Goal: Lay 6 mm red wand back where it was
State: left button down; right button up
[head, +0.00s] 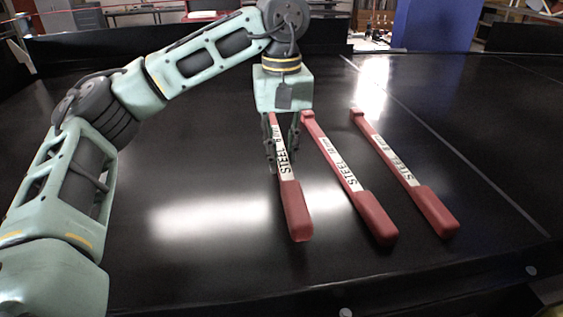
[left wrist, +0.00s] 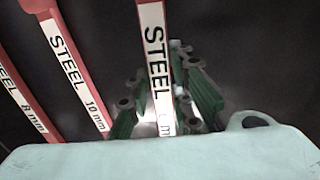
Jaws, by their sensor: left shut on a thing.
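The 6 mm red wand (head: 294,203) is a red stick with a thick red handle and a white STEEL label; its number is partly hidden by the fingers. My left gripper (head: 282,152) points down and is shut on this wand across its label. The handle points toward the front of the black belt. In the left wrist view the held wand (left wrist: 150,12) runs between the green fingers (left wrist: 166,100). I cannot tell whether it touches the belt. My right gripper is not in view.
A red 10 mm wand (head: 375,218) lies just right of the held one, and a red 8 mm wand (head: 436,212) lies further right, roughly parallel. The black belt (head: 120,245) is clear on the left. A thin line (head: 455,165) crosses it at right.

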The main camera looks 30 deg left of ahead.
aim_at(282, 156)
pick_arm(q)
notch_tip(282, 156, down, 3)
jog(key=shift+f+p, duration=0.2)
jog(key=shift+p, duration=0.5)
jog(key=shift+f, duration=0.2)
jog(key=shift+f, duration=0.2)
jog(key=c, duration=1.6)
grip_release()
jog(key=shift+o, duration=0.2)
